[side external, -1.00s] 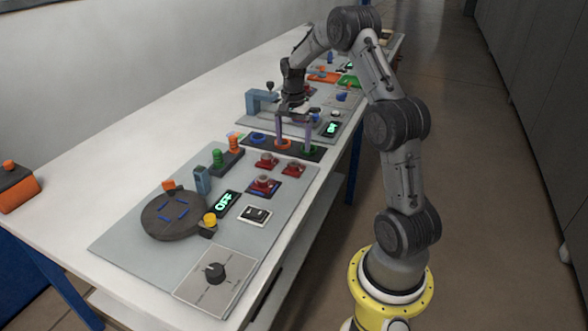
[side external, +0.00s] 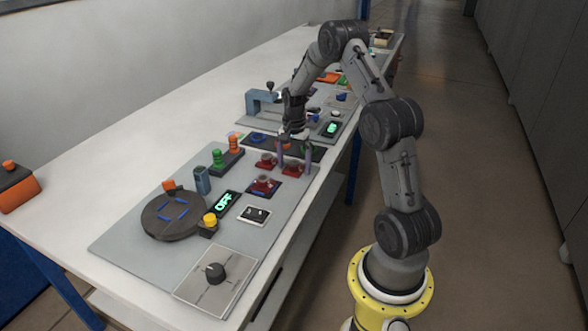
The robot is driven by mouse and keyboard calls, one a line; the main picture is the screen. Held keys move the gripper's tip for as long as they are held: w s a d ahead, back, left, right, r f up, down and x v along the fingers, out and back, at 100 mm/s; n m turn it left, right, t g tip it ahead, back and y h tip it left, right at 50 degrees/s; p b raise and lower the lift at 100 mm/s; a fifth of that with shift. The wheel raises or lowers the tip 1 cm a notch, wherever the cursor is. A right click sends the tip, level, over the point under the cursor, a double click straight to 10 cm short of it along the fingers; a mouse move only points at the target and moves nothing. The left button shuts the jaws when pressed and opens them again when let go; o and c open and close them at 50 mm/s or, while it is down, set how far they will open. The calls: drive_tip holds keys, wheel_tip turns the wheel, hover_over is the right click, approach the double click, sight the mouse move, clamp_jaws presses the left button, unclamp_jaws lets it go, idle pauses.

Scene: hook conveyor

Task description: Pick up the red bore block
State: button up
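One red block (side external: 292,168) is at the right edge of the grey panel. A second red block (side external: 266,160) is just left of it, and a third red block (side external: 263,184) sits nearer on a dark square plate. I see no contact with the block. My gripper hides part of the dark strip behind.
A dark turntable (side external: 162,229) with blue bars, a blue-grey post (side external: 202,181), green and orange pegs (side external: 234,145), and a yellow button (side external: 210,219) stand nearby. A blue-grey arch (side external: 262,100) stands behind.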

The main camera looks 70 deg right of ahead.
clamp_jaws()
idle(0.3)
drive_tip(key=shift+r, duration=0.15)
